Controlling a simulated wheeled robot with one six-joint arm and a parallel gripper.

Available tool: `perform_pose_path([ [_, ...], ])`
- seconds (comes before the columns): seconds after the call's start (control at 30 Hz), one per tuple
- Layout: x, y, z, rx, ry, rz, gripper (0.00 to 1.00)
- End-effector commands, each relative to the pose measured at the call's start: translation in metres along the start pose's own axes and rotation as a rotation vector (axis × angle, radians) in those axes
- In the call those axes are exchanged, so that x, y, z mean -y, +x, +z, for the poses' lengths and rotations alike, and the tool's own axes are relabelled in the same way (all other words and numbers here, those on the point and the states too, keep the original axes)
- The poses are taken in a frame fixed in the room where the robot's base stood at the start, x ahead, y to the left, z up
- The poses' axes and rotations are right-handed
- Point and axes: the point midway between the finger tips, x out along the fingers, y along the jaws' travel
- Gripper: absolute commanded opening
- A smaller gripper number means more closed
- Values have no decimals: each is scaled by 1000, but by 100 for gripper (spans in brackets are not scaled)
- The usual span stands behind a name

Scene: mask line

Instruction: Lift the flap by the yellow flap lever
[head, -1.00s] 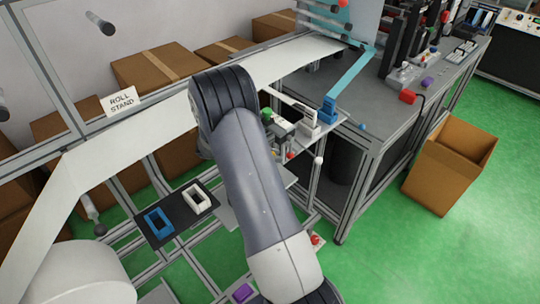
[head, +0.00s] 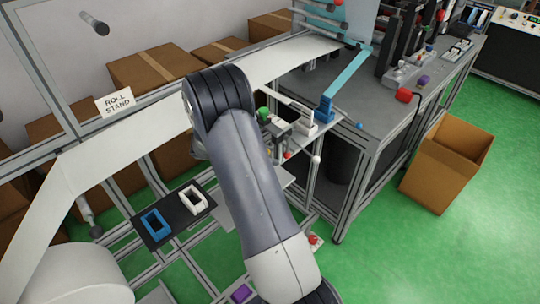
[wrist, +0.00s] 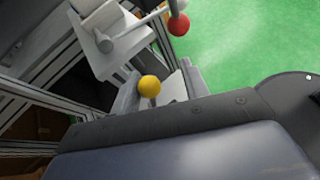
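A round yellow knob (wrist: 149,86), which looks like the end of the yellow flap lever, shows near the middle of the wrist view. It stands just above the edge of a dark grey bolted part that fills the bottom of that view. Its shaft and the flap cannot be made out. In the head view, my arm crosses the middle and hides much of the small mechanism (head: 276,128) at the end of the web frame. My gripper's fingers show in neither view, and I see no contact with the knob.
A red ball knob (wrist: 179,24) and a light bracket (wrist: 103,30) are near the yellow knob. A white clamp (head: 301,124) and blue clamp (head: 324,110) stand beside my arm. A black tray (head: 171,214) lies left. Green floor is open around the cardboard box (head: 430,172) at right.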

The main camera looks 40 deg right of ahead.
Motion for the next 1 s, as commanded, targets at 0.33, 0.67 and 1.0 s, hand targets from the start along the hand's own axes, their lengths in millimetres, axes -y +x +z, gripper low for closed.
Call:
perform_pose_path([
  [0.33,0,-68,-2,-2,1,4,42],
  [0.67,0,-99,0,-1,-1,1,42],
  [1.0,0,-99,0,-1,0,0,42],
])
